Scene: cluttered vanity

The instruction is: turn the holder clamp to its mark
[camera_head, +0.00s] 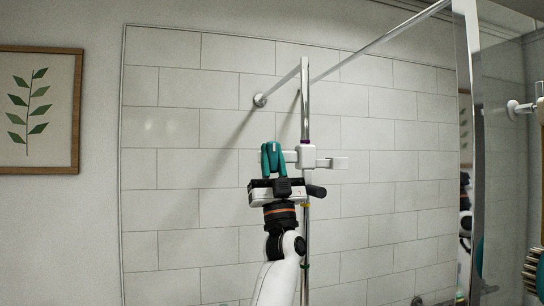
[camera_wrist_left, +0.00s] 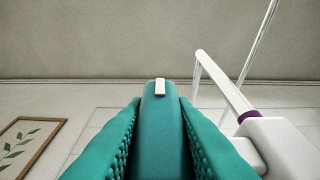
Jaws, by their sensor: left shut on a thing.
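The white holder clamp (camera_head: 306,157) sits on the upright chrome rail (camera_head: 305,100), with a white arm sticking out to the right. My left gripper (camera_head: 271,158) is just left of the clamp, its teal fingers pointing up. In the left wrist view, the fingers are shut on a rounded teal knob (camera_wrist_left: 160,125) with a white mark (camera_wrist_left: 160,87) at its top. The clamp's white body (camera_wrist_left: 280,145) shows right of the fingers, beside a purple band (camera_wrist_left: 248,116). The knob's join to the clamp is hidden. My right gripper is not in view.
Yellow (camera_head: 305,205) and green (camera_head: 306,266) bands circle the rail lower down. A chrome bar (camera_head: 385,38) runs above to the right. A framed leaf picture (camera_head: 40,110) hangs at left. A glass panel's metal edge (camera_head: 469,150) and a brush (camera_head: 534,272) are at right.

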